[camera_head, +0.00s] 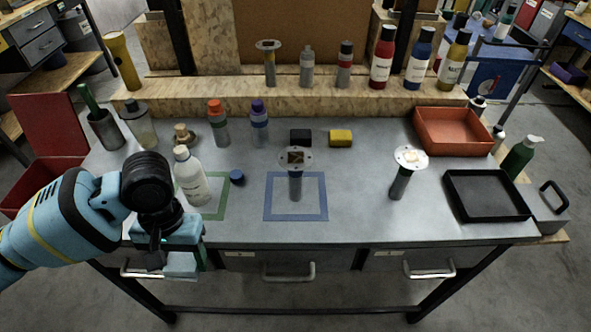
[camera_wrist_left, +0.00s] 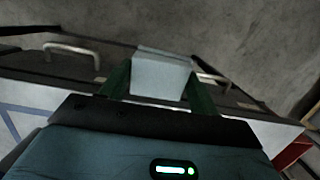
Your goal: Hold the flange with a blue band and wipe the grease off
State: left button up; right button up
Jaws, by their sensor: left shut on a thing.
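A flange (camera_head: 295,159) stands upright inside the blue square outline on the bench, with a dark brown patch on its top plate. Its stem looks grey; I cannot clearly make out its band colour. A second flange (camera_head: 410,158) stands further right, with a paler patch on top. A third flange (camera_head: 268,46) with a yellow band stands on the back ledge. My left gripper (camera_head: 184,262) is at the bench's front left edge, away from the flanges. Its green fingers are shut on a pale blue-grey pad (camera_wrist_left: 161,76). My right gripper is not in view.
A white bottle (camera_head: 191,180) stands by the green outline, near my left arm, with a blue cap (camera_head: 237,177) beside it. An orange tray (camera_head: 453,131) and black tray (camera_head: 486,196) are at right. Several bottles line the back. The bench between the blue outline and right flange is clear.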

pick_arm(q)
jog(key=shift+w+r, duration=0.1)
jog(key=shift+r, duration=0.2)
jog(key=r, duration=0.2)
jog(key=w+r, duration=0.1)
jog(key=r, duration=0.2)
jog(key=shift+w, duration=0.1)
jog(key=shift+r, duration=0.45)
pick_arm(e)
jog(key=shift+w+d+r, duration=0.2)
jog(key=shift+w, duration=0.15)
pick_arm(q)
jog(key=shift+w, duration=0.1)
jog(key=shift+w+d, duration=0.2)
jog(key=shift+d, duration=0.1)
jog(key=w+d+r+t, duration=0.1)
jog(key=w+d+r, duration=0.5)
jog(key=w+d, duration=0.2)
jog(key=w+d+r+t, duration=0.1)
jog(key=w+d+r, duration=0.5)
jog(key=w+d, duration=0.3)
jog(key=d, duration=0.4)
jog(key=shift+r, duration=0.35)
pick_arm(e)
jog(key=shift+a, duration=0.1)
